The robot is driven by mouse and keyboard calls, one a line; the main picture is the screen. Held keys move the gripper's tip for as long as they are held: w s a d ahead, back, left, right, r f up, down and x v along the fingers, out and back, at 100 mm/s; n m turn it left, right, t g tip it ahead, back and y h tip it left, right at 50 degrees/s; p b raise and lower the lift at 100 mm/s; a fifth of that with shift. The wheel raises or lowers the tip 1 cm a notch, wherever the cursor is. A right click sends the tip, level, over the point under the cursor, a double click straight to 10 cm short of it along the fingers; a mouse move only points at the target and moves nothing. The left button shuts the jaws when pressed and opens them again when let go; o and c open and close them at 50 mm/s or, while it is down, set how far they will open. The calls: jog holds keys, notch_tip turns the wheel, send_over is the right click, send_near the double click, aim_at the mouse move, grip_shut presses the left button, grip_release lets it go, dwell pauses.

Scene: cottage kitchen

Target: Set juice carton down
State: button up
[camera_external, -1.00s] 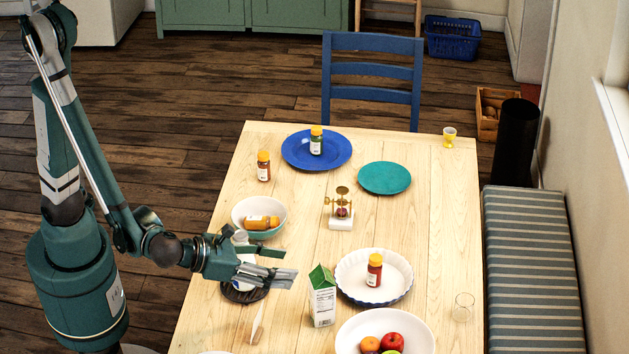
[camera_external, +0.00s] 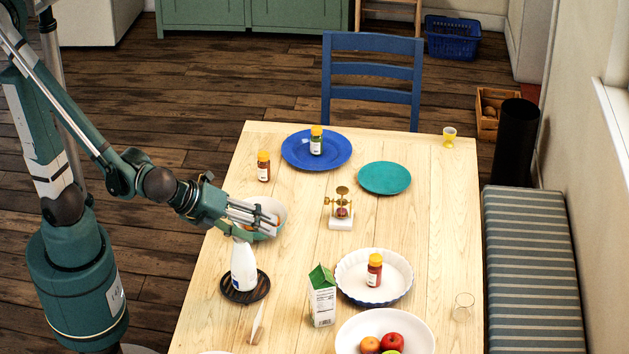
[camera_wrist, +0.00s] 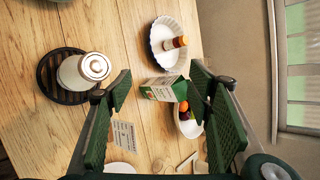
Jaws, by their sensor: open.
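The juice carton (camera_external: 322,299) is white with a green gabled top and stands upright on the table, left of the fluted white dish. In the wrist view the carton (camera_wrist: 163,89) shows between and beyond my fingers, with its green top. My gripper (camera_external: 262,221) is above the table's left side, over the bowl and behind the white bottle, well apart from the carton. In the wrist view my gripper (camera_wrist: 160,98) has its two green fingers spread wide, with nothing held between them.
A white bottle (camera_external: 243,267) stands on a dark round trivet (camera_external: 262,289) close to my gripper. A fluted dish (camera_external: 398,288) holds a jar (camera_external: 374,270). A white bowl (camera_external: 424,335) holds fruit. Plates stand farther back; the table's right side is mostly clear.

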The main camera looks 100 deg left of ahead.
jog(key=s+a+r+n+g+h, duration=0.1)
jog(key=s+r+n+h, duration=0.1)
jog(key=s+n, duration=0.6)
jog(key=s+a+r+n+g+h, duration=0.1)
jog(key=s+a+r+n+h, duration=0.1)
jog(key=s+n, duration=0.7)
jog(key=shift+s+r+n, duration=0.2)
jog(key=shift+r+n, duration=0.1)
jog(key=shift+n, duration=0.6)
dwell(0.3)
